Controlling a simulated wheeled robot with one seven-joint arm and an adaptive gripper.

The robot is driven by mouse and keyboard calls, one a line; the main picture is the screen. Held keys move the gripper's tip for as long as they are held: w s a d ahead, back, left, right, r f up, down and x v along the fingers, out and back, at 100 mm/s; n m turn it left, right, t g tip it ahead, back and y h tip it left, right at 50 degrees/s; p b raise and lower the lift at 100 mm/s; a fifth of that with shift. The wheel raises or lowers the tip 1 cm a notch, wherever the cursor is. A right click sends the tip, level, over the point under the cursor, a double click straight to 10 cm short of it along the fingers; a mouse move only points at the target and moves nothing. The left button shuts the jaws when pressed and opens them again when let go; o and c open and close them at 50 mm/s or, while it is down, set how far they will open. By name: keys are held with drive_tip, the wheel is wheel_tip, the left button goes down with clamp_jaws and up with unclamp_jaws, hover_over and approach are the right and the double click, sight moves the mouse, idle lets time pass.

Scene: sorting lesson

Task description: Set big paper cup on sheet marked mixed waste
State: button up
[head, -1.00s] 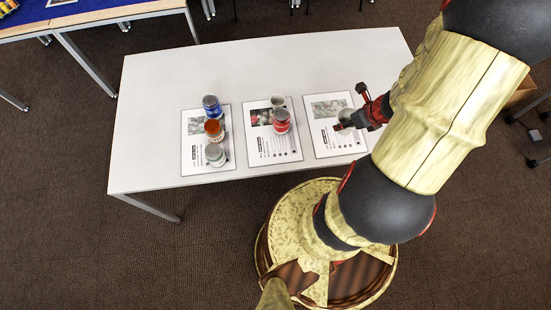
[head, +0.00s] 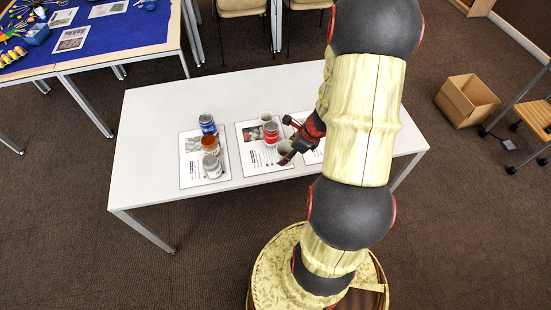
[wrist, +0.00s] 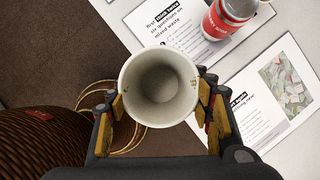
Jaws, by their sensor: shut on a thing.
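The big paper cup (wrist: 158,85) is pale and empty, seen from above into its open mouth in the wrist view. My gripper (wrist: 160,104) is shut on it, a finger on each side. In the head view the cup (head: 285,148) shows partly behind my gripper (head: 288,155), by the right edge of the middle sheet. The sheet marked mixed waste (wrist: 150,18) is this middle sheet (head: 255,165) in the head view. I cannot tell how high the cup is above the table.
A red can (head: 271,133) and a smaller pale cup (head: 266,117) stand on the middle sheet. The left sheet (head: 192,180) holds blue (head: 207,124), orange-brown (head: 209,143) and silver (head: 212,166) cans. The right sheet (wrist: 285,85) is partly hidden by my arm in the head view.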

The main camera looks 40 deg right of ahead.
drive_tip(key=w+f+b, duration=0.1)
drive_tip(key=w+f, duration=0.2)
drive_tip(key=w+d+f+b, duration=0.1)
drive_tip(key=w+f, duration=0.2)
drive_tip(key=shift+w+d+f, duration=0.2)
drive_tip(key=shift+w, duration=0.05)
drive_tip(key=shift+w+d+f+b, duration=0.15)
drive_tip(key=shift+f+b, duration=0.45)
drive_tip(key=shift+f, duration=0.3)
drive_tip(key=shift+w+a+f+b, duration=0.1)
drive_tip(key=shift+f+b, duration=0.45)
drive_tip(key=shift+f, duration=0.3)
drive_tip(key=shift+f, duration=0.2)
drive_tip(key=o, duration=0.7)
drive_tip(key=shift+o, duration=0.2)
